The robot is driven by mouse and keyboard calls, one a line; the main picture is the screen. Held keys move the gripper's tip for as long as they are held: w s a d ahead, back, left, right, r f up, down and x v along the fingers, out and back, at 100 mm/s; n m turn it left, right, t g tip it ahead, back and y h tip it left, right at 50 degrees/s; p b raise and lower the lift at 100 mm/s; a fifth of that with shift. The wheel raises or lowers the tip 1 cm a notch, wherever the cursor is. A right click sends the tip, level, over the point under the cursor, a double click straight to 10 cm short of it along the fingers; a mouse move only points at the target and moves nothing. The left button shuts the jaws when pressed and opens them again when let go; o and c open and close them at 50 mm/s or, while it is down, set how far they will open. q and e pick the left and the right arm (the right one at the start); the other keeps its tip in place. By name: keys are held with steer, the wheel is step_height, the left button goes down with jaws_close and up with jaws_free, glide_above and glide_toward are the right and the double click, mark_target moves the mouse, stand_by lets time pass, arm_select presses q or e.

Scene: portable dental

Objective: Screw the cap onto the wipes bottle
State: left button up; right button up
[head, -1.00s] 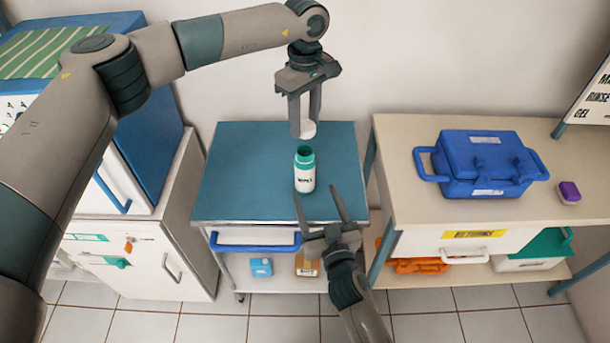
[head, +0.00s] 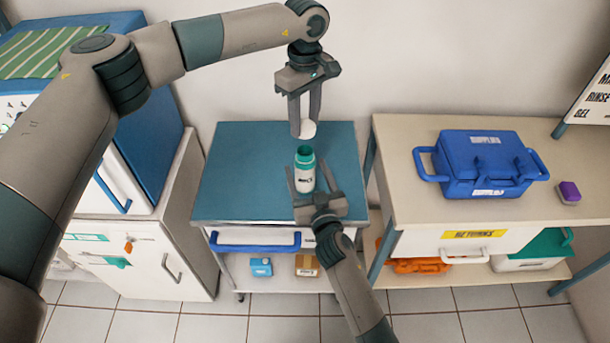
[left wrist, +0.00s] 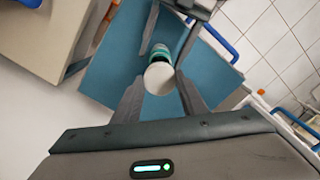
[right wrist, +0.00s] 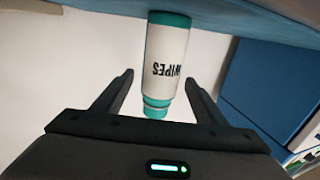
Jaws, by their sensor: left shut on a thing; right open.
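The wipes bottle (head: 305,176) stands upright on the teal table top. It is white with a teal neck and base, and its top has no cap on it. My left gripper (head: 304,125) is shut on the white cap (head: 308,129) and holds it above the bottle, with a gap between them. The cap (left wrist: 160,78) also shows in the left wrist view, with the bottle below it. My right gripper (head: 316,184) is open, low at the table, with its fingers either side of the bottle. In the right wrist view, the bottle (right wrist: 166,60) appears between the open fingers, its label upside down.
The teal table (head: 240,180) is otherwise bare. To the right, a beige counter (head: 420,205) holds a blue case (head: 487,165) and a purple block (head: 569,192). To the left stands a white cabinet (head: 160,240) with a blue box unit on it.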

mark_target(305, 136)
steer(key=shift+x, duration=1.4)
steer(key=c, duration=1.6)
arm_select(q)
steer(key=shift+f, duration=2.45)
steer(key=shift+f, duration=0.15)
steer(key=shift+f, duration=0.75)
steer(key=shift+f, duration=0.6)
arm_select(e)
jaws_close()
